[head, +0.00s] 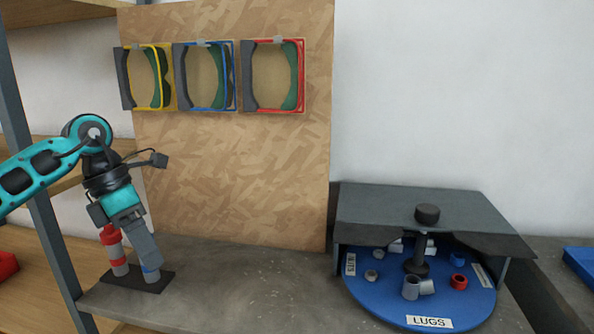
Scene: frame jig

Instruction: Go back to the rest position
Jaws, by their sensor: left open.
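My left gripper (138,244) points down over a small dark plate (150,284) on the grey bench. It is open. A red and grey cylinder (116,258) stands on the plate just left of the fingers. My right gripper is not in view.
Yellow (157,78), blue (207,77) and red (273,76) frames hang on a wooden board (235,170). A blue turntable (385,297) labelled LUGS holds several small parts under a grey cover (380,210). Shelf post (45,220) stands left. Mid-bench is clear.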

